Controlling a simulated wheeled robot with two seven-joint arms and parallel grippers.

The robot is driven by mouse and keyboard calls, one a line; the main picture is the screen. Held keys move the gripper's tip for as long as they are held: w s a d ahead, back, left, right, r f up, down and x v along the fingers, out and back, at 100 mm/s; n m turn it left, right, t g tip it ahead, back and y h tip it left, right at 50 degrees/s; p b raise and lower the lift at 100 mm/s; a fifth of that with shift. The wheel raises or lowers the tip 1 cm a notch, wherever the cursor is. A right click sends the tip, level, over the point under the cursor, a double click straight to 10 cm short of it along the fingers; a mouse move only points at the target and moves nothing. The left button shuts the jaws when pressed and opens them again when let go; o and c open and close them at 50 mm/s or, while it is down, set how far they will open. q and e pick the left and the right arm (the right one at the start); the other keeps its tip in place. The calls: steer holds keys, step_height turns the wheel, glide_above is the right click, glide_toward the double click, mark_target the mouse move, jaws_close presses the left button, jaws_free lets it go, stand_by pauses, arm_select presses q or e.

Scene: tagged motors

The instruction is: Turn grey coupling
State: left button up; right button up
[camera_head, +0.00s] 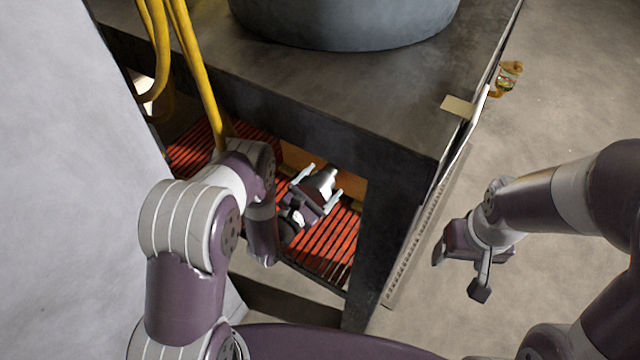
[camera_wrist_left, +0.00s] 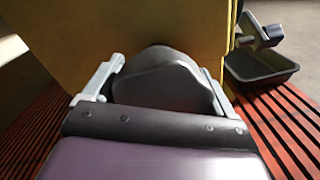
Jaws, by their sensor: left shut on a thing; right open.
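The grey coupling (camera_head: 324,178) sits low under the dark bench, above a red slatted floor. My left gripper (camera_head: 320,186) reaches in under the bench and is shut on it, with one pale finger on each side. In the left wrist view the coupling (camera_wrist_left: 165,82) is a rounded dark grey piece between the two fingers, in front of a yellow block (camera_wrist_left: 90,35). The block hides its far side. My right gripper (camera_head: 461,273) is open and empty over the bare floor, to the right of the bench.
The bench (camera_head: 330,95) bears a large grey cylinder (camera_head: 345,30). Yellow pipes (camera_head: 197,80) run down at its left. A dark tray (camera_wrist_left: 262,72) lies to the right in the left wrist view. A small orange item (camera_head: 509,76) is beyond the bench's right edge.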

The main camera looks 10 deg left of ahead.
mark_target(312, 196)
arm_select(q)
steer(key=o, duration=0.8)
steer(key=shift+s+d, duration=0.1)
steer(key=shift+o, duration=0.2)
steer(key=shift+s, duration=0.2)
steer(key=p+v, duration=0.2)
steer(key=v, duration=0.4)
steer(key=shift+s+a, duration=0.1)
steer(key=shift+a, duration=0.15)
steer(key=shift+s+a, duration=0.15)
steer(key=shift+s, duration=0.25)
